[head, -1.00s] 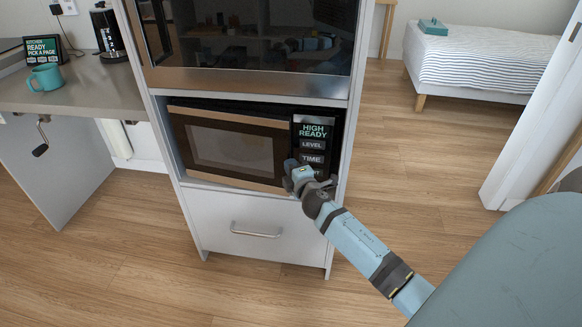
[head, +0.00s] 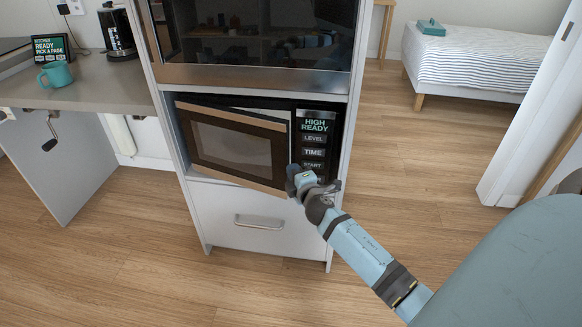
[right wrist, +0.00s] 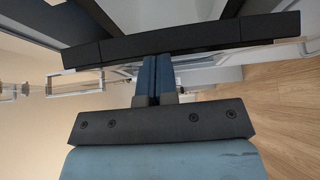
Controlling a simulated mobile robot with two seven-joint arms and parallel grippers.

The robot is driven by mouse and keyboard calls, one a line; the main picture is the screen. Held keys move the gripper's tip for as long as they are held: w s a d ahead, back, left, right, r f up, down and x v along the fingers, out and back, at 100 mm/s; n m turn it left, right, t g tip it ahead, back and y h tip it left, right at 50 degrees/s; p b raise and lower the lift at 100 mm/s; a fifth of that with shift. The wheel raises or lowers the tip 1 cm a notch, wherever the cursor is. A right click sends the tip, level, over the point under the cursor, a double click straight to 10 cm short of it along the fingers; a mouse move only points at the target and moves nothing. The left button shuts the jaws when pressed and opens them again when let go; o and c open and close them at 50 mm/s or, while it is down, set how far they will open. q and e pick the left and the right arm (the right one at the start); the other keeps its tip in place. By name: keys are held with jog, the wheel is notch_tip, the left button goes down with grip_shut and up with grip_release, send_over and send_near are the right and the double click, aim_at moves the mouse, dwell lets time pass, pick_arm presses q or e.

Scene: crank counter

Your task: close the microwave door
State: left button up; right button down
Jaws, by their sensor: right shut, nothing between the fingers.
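The microwave (head: 312,108) sits in the middle bay of a tall white cabinet. Its brown-framed door (head: 230,147) with a dark window stands ajar, slanted out from the body at its right side, beside the lettered control panel (head: 314,140). My right gripper (head: 293,176) is shut and empty at the door's lower right corner; I cannot tell whether it touches it. In the right wrist view the two fingers (right wrist: 155,80) are together, with a dark bar across just beyond them. My left gripper is not in view.
An oven (head: 250,40) is above the microwave and a drawer (head: 235,218) with a handle below it. A counter (head: 85,85) with a teal mug (head: 55,74) and a hand crank (head: 52,128) stands at left. The wooden floor (head: 430,150) to the right is clear.

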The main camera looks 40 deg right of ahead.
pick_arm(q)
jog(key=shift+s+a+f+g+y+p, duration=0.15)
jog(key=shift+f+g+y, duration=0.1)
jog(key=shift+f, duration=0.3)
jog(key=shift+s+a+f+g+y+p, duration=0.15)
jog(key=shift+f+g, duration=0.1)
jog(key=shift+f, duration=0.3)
pick_arm(e)
jog(key=d+v, duration=0.1)
jog(key=v, duration=0.6)
jog(key=shift+s, duration=0.5)
jog(key=shift+a, duration=0.1)
